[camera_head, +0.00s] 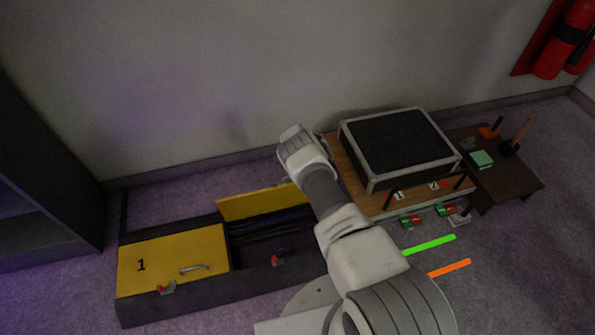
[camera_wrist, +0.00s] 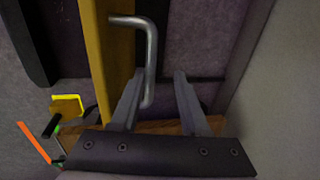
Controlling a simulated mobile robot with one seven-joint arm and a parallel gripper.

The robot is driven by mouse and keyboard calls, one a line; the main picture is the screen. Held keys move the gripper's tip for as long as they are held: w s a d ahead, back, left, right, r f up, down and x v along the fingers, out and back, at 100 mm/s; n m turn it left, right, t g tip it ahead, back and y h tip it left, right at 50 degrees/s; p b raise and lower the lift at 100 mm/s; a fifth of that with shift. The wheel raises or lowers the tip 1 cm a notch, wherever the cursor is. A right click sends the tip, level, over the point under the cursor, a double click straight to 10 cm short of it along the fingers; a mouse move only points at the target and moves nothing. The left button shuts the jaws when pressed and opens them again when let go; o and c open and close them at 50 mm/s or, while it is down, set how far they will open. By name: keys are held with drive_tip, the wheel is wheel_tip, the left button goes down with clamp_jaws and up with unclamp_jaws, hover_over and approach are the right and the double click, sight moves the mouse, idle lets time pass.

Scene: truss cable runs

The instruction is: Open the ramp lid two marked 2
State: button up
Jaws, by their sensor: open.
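Ramp lid two is the yellow panel (camera_head: 262,202) standing raised at the back of the open right-hand compartment in the head view. Its number is not visible. The wrist view shows a yellow lid (camera_wrist: 108,60) nearly edge-on, with a grey metal handle (camera_wrist: 150,50). My gripper (camera_wrist: 157,84) is open. The handle's bar appears between the fingers, closer to the left one; I cannot tell whether they touch. In the head view my gripper is hidden behind my arm.
Yellow lid one (camera_head: 175,262) lies closed at left, with a handle and red latch (camera_head: 165,288). Another red latch (camera_head: 278,260) is on the ramp's front wall (camera_head: 225,294). A wooden bench (camera_head: 372,205) with a dark case (camera_head: 400,145) stands right of my arm. A wall rises behind.

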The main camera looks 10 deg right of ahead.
drive_tip(key=shift+r, duration=0.1)
drive_tip(key=s+r+p, duration=0.3)
drive_tip(key=r+p, duration=0.5)
drive_tip(key=r, duration=0.9)
drive_tip(key=shift+s, duration=0.2)
drive_tip(key=shift+f, duration=0.1)
